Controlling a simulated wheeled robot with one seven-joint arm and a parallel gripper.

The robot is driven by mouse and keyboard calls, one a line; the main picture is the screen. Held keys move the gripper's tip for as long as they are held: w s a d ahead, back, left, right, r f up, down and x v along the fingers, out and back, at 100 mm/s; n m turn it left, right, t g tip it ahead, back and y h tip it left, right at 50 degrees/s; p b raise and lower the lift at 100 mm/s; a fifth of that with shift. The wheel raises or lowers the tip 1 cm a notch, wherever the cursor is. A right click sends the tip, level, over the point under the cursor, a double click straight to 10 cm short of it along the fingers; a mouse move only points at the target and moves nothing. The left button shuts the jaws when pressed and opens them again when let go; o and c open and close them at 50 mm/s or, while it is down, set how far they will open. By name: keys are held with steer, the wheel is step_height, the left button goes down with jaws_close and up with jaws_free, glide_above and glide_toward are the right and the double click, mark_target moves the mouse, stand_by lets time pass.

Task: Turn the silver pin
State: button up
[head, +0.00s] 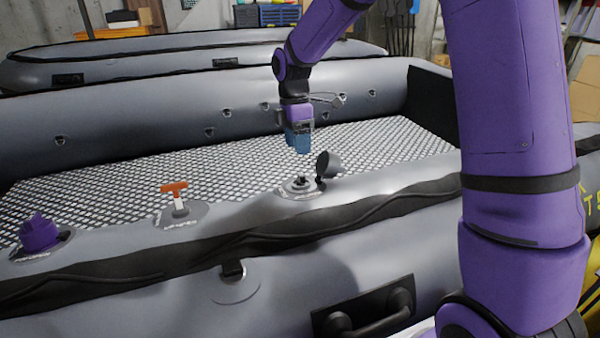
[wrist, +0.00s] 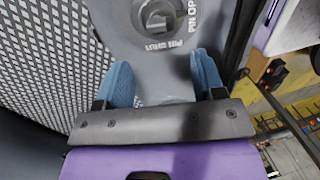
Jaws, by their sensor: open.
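The silver pin (wrist: 157,21) is in the centre of a round grey valve (wrist: 143,40) at the top of the wrist view, partly cut off by the picture edge. In the head view the open valve (head: 298,190) sits on the near boat tube, and its pin (head: 301,181) looks small and dark. A black cap (head: 328,164) stands tilted open at its right side. My gripper (head: 299,148) hangs above the valve with its blue fingers pointing down, apart from it. In the wrist view my gripper (wrist: 164,72) is open, with nothing between the fingers.
An orange T-handle on a white stem (head: 175,190) and a purple cap (head: 39,232) stand on the same tube to the left. The perforated floor (head: 120,172) lies behind. A black carry handle (head: 370,322) is on the near side. Space around my gripper is clear.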

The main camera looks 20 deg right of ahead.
mark_target(300, 174)
steer(key=f, duration=0.2)
steer(key=s+f, duration=0.1)
steer(key=f, duration=0.5)
steer(key=shift+s, duration=0.3)
steer(key=shift+c, duration=0.4)
steer(key=c, duration=0.9)
steer(key=shift+o, duration=0.2)
